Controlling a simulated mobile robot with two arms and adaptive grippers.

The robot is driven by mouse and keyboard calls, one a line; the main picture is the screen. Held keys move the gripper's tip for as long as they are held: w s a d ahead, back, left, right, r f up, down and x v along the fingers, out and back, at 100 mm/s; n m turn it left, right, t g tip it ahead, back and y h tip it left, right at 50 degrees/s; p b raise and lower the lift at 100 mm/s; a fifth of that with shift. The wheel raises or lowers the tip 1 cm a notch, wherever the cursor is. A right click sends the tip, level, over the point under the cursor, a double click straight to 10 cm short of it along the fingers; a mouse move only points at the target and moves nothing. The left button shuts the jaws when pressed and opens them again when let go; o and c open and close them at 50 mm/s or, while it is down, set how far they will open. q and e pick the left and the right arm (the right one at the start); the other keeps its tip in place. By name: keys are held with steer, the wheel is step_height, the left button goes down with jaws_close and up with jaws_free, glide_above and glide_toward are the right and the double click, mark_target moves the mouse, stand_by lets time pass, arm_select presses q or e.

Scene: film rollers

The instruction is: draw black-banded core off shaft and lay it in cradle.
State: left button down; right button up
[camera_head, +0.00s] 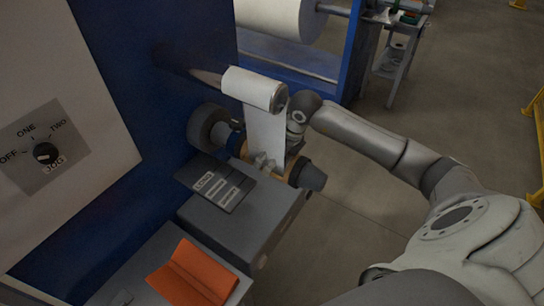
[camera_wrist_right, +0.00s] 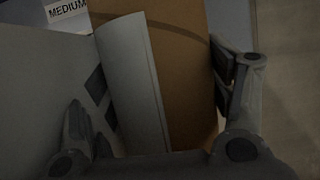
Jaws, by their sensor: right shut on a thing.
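An orange V-shaped cradle (camera_head: 192,270) lies on the grey bench at lower left, empty. My left gripper is not in view.
The white film strip (camera_head: 264,132) hangs from a white roll (camera_head: 252,87) and also shows beside the core (camera_wrist_right: 132,80). A labelled plate (camera_head: 216,185) lies on the grey housing (camera_head: 245,222). A blue machine wall (camera_head: 160,140) stands left. Floor to the right is open.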

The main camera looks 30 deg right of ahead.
mark_target(309, 167)
steer(key=shift+s+d, duration=0.25)
steer(key=shift+s, duration=0.35)
steer(key=shift+s+d, duration=0.25)
steer(key=shift+s, duration=0.3)
steer(key=shift+s+d+b, duration=0.25)
steer(key=shift+s, duration=0.35)
steer(key=shift+s+d+b, duration=0.2)
steer(key=shift+s+b, duration=0.05)
steer(key=shift+s, duration=0.3)
steer(key=shift+r, duration=0.1)
steer(key=shift+s+d+b, duration=0.35)
steer(key=shift+s, duration=0.4)
steer(key=shift+s+d+b, duration=0.2)
steer(key=shift+s+d, duration=0.1)
steer(key=shift+s, duration=0.5)
steer(key=shift+s+d+b, duration=0.15)
steer(key=shift+s+d, duration=0.15)
steer(key=shift+s, duration=0.45)
